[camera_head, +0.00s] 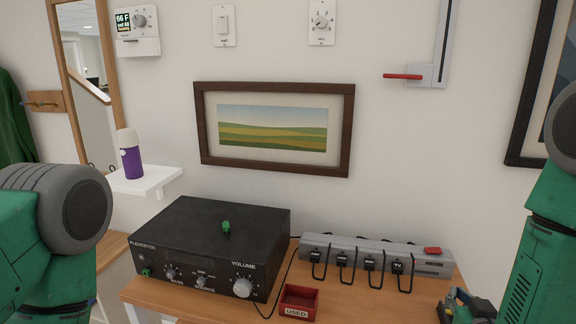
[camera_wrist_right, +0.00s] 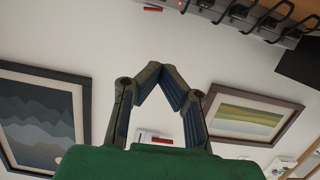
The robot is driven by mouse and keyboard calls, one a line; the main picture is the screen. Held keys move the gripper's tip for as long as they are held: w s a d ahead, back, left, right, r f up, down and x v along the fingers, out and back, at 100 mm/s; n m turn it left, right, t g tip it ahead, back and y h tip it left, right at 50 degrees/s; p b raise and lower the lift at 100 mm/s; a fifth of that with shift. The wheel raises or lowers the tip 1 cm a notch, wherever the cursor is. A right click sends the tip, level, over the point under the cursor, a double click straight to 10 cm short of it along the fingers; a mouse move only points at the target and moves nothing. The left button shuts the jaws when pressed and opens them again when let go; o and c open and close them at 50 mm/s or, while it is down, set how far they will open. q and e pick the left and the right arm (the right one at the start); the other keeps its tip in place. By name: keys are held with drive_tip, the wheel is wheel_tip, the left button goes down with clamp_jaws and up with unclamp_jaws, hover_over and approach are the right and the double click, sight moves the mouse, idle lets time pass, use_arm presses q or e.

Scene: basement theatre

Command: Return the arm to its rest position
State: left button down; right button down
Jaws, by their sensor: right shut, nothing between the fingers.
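My right gripper (camera_head: 460,308) is at the lower right in the head view, beside the right end of the wooden desk. In the right wrist view its two fingers (camera_wrist_right: 160,74) meet at the tips, and nothing is between them. My green right arm (camera_head: 545,235) rises along the right edge of the head view. My green and grey left arm (camera_head: 50,230) fills the lower left, and its gripper is out of the picture.
The wooden desk (camera_head: 228,310) holds a black amplifier (camera_head: 200,235), a red bin (camera_head: 300,302) marked USED and a power strip (camera_head: 375,255) with several plugs. A framed landscape (camera_head: 270,128) and a red-handled lever (camera_head: 403,77) are on the wall. A white shelf (camera_head: 150,182) holds a purple flask (camera_head: 131,158).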

drive_tip(key=s+f+g, duration=0.1)
drive_tip(key=f, duration=0.1)
drive_tip(key=s+f+y, duration=0.1)
drive_tip(key=f, duration=0.1)
drive_tip(key=s+a+f+g, duration=0.1)
drive_tip(key=f, duration=0.1)
drive_tip(key=shift+s+f+n+g, duration=0.1)
drive_tip(key=shift+f+n+g, duration=0.2)
drive_tip(key=shift+f, duration=0.05)
use_arm(q)
drive_tip(key=shift+d+f+b, duration=0.25)
drive_tip(key=shift+f+b, duration=0.5)
drive_tip(key=shift+b, duration=0.05)
use_arm(e)
drive_tip(key=s+a+f+n+g+y, duration=0.1)
drive_tip(key=s+f+g, duration=0.5)
drive_tip(key=s, duration=0.8)
drive_tip(key=s+a+f+n+g+y, duration=0.1)
drive_tip(key=s+a+f+g, duration=0.3)
drive_tip(key=s+f, duration=0.5)
drive_tip(key=s+g, duration=0.1)
drive_tip(key=s, duration=0.3)
drive_tip(key=shift+s+f+g+y, duration=0.35)
drive_tip(key=shift+f+g+y, duration=0.05)
use_arm(q)
drive_tip(key=shift+a, duration=0.15)
